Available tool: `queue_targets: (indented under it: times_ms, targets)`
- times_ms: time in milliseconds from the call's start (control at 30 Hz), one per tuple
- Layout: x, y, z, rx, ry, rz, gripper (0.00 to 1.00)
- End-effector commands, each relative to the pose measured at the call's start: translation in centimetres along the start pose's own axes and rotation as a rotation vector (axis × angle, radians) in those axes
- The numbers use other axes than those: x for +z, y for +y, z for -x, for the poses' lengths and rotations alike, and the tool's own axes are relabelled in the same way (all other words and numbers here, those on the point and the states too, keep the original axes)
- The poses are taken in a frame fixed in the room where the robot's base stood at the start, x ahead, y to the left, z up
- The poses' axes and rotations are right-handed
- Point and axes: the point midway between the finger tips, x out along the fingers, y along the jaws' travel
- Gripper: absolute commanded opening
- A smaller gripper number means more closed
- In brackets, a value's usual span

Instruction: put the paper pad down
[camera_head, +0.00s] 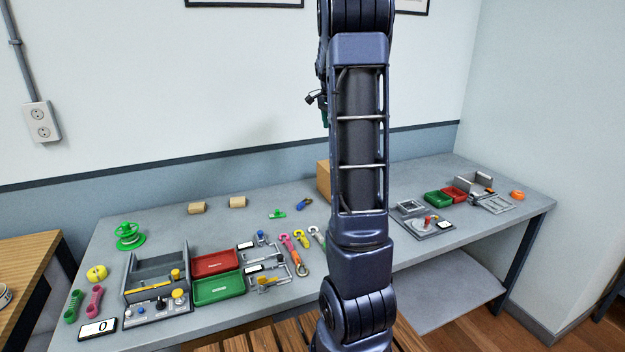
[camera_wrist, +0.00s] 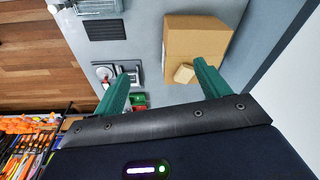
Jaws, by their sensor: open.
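My gripper (camera_wrist: 161,72) is open, with its two green fingers wide apart and nothing held between them in the wrist view. A small pale tan block (camera_wrist: 183,74) shows just left of the right fingertip, in front of a brown cardboard box (camera_wrist: 196,38). I cannot tell whether this block is the paper pad, or whether it rests on the box. In the head view the box (camera_head: 323,181) is mostly hidden behind my arm. My gripper is high above the table there and largely hidden by the arm. No other thing is clearly a paper pad.
A control panel (camera_head: 427,222) stands right of my arm. Bare table lies around the rolls.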

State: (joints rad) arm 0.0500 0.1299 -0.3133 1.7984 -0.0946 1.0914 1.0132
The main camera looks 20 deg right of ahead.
Motion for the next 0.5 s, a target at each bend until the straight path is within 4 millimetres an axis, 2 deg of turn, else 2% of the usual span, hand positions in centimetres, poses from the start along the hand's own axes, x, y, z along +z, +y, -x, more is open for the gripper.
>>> queue_targets:
  times_ms: [33, 200, 500]
  targets:
    - [1.3, 1.1, 1.0, -0.021, -0.008, 0.045, 0.75]
    - [5.8, 4.2, 3.4, -0.084, -0.026, 0.216, 0.75]
    - [13.6, 10.5, 6.2, -0.187, -0.020, 0.528, 0.75]
